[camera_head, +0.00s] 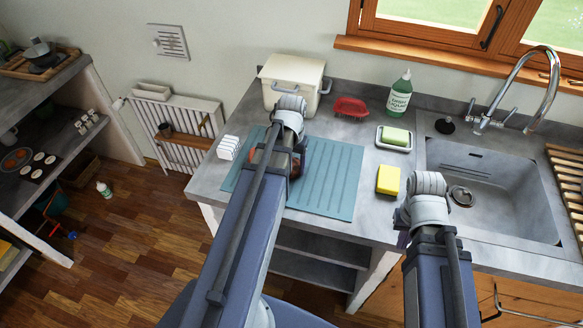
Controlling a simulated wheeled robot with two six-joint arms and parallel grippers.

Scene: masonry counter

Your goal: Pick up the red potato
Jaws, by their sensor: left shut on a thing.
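The red potato (301,157) is at the teal ridged mat (330,178) on the counter, and only a reddish-brown part of it shows past my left arm. My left gripper (294,168) is shut on it. The arm hides most of the gripper and the potato, so I cannot tell whether the potato touches the mat. My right gripper (403,238) is at the counter's front edge, left of the sink. My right arm hides its fingers.
The sink (500,190) is at right.

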